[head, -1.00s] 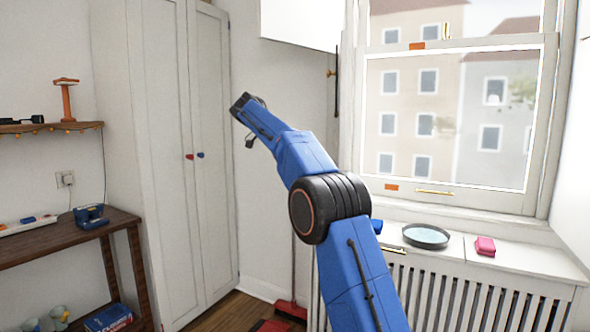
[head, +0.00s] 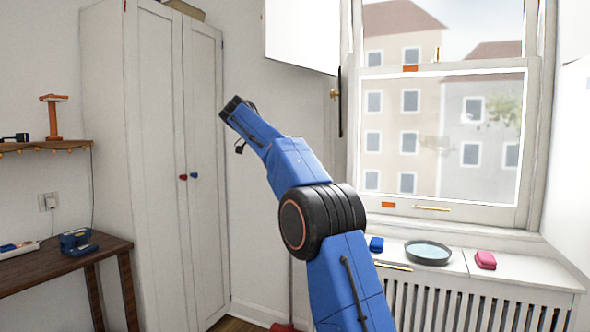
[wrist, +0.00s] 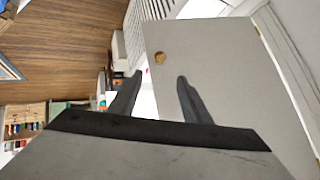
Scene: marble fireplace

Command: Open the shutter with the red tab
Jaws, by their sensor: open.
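Two pale panels that look like shutters flank the window: a left one (head: 302,38), high up, and a right one (head: 570,150), cut off by the picture edge. I cannot make out a red tab on either. A brass knob (head: 334,94) shows by the left window frame. My gripper (head: 236,108) is raised in front of the tall wardrobe in the head view. In the wrist view its fingers (wrist: 159,76) are apart and empty, with a pale panel (wrist: 215,70) and its round brass knob (wrist: 160,57) beyond them. I cannot tell which panel this is.
A sash window (head: 440,140) has orange tabs (head: 388,205). A white wardrobe (head: 155,150) with a red knob (head: 183,177) and a blue knob stands left. A dish (head: 428,254) and pink object (head: 486,260) lie on the radiator cover (head: 455,265). A desk (head: 60,265) is at left.

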